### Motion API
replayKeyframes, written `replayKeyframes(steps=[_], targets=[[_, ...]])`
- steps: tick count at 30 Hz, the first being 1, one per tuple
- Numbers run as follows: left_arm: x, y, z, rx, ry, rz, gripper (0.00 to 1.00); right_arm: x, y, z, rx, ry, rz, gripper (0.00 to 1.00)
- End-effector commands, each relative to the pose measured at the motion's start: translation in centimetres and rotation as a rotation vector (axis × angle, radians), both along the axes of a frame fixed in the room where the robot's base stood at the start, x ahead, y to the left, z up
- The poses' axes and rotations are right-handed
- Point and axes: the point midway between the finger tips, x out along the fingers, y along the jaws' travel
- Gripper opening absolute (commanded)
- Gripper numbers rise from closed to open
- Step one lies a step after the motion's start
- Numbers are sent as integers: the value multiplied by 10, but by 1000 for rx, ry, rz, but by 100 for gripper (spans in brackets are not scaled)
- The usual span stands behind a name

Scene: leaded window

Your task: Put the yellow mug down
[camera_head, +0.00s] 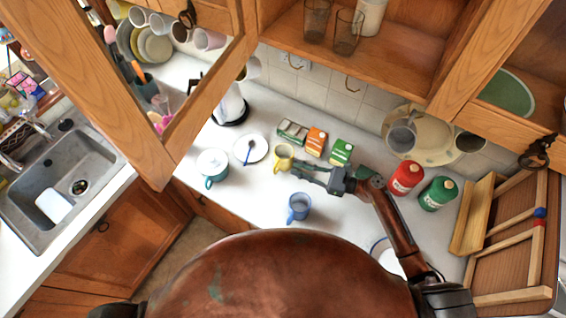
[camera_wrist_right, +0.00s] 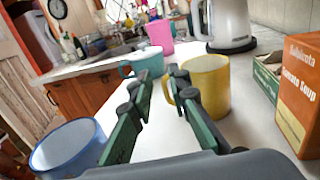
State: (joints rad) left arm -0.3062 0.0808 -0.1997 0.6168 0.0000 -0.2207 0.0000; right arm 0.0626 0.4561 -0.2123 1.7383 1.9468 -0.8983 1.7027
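The yellow mug (camera_head: 284,155) is upright and appears to stand on the white counter (camera_head: 255,205), left of the cartons. It also shows in the right wrist view (camera_wrist_right: 209,85), just beyond and beside the right-hand finger, its handle partly hidden by that finger. My right gripper (camera_head: 300,171) reaches in from the right, close to the mug. Its two green-and-black fingers (camera_wrist_right: 162,82) are apart with a clear gap between them, and the mug's body is outside that gap. Whether a finger touches the handle I cannot tell. My left gripper is not in view.
A blue mug (camera_head: 299,206) stands in front of the gripper and a teal mug (camera_head: 212,165) to the left. A plate with a spoon (camera_head: 250,149), an orange carton (camera_head: 316,141) and a green carton (camera_head: 341,151) are near. Red (camera_head: 406,177) and green (camera_head: 437,193) bottles stand right.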

Motion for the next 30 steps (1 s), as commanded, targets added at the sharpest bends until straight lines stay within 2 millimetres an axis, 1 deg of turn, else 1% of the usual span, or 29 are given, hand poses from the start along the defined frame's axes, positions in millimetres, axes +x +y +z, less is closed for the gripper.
replayKeyframes(steps=[1,6,9,11,14,19,23,30], targets=[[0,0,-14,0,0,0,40,0,0,-15,0,2,0,16],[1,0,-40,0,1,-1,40,0,0,-42,0,5,0,16],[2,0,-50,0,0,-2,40,0,0,-54,0,8,0,16],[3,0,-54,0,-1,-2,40,0,0,-58,0,8,0,16],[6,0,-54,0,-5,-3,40,1,4,-58,1,7,1,16],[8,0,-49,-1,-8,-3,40,7,20,-56,2,7,1,16],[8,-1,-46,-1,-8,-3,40,10,28,-54,1,7,0,16],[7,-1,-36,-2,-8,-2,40,21,61,-50,2,7,1,16]])
